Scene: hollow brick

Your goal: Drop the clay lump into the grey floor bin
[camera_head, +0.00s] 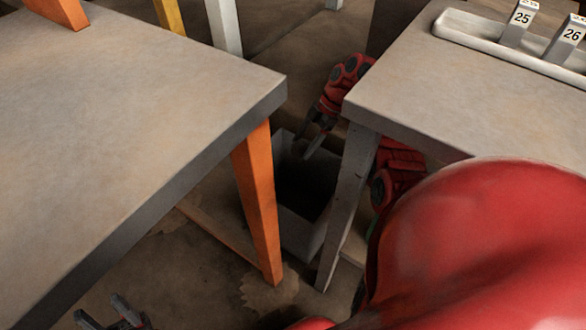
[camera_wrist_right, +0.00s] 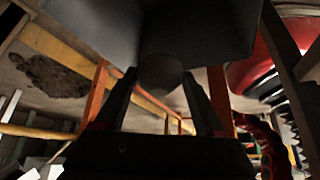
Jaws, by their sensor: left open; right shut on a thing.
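The grey floor bin (camera_head: 303,232) stands on the floor in the gap between two tables, open at the top and dark inside. My right gripper (camera_head: 310,147) reaches down over the bin's far part, fingers pointing toward its opening. In the right wrist view, the right gripper (camera_wrist_right: 160,88) is shut on a rounded dark grey clay lump (camera_wrist_right: 160,72) between its fingertips. The bin's grey walls (camera_wrist_right: 90,22) fill the top of that view. In the head view the lump is hard to make out. My left gripper (camera_head: 108,318) is open and empty at the bottom left, low near the floor.
A grey-topped table (camera_head: 120,110) with an orange leg (camera_head: 259,200) stands left of the bin. Another table (camera_head: 400,90) with a grey leg (camera_head: 350,195) stands right, close to my right arm. It carries a pale tray (camera_head: 480,35) with numbered blocks 25 and 26.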

